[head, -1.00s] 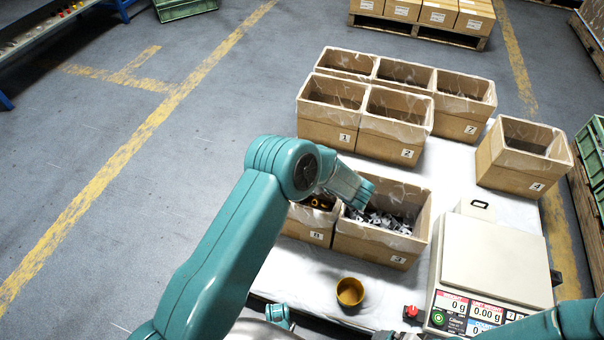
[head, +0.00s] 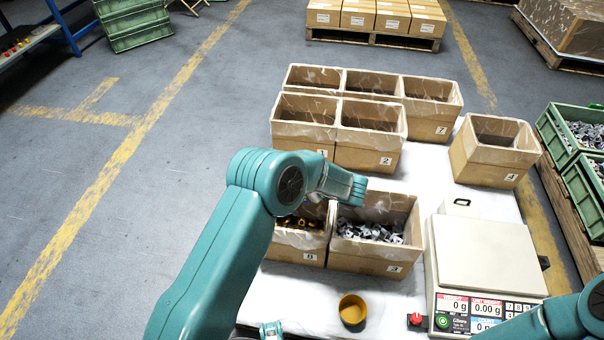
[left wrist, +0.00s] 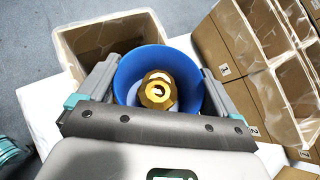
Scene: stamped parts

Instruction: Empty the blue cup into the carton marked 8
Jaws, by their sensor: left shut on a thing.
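My left gripper (left wrist: 158,88) is shut on the blue cup (left wrist: 190,65); in the left wrist view the cup stands between its fingers. Gold nut-like parts (left wrist: 158,90) lie inside the cup. In the head view the cup is hidden behind my left arm. The carton marked 8 (head: 295,248) stands left of carton 3, partly behind that arm, with some gold parts (head: 288,223) showing in it. In the left wrist view a lined carton (left wrist: 75,45), probably this one, lies just beyond the cup; its label is out of sight. My right gripper is out of view.
Carton 3 (head: 365,263) holds grey metal parts. Cartons 1 (head: 300,140) and 2 (head: 370,155) stand behind, carton 7 (head: 432,128) farther back, carton 4 (head: 490,170) to the right. A yellow cup (head: 352,310) and a scale (head: 485,260) stand on the white table top (head: 300,300).

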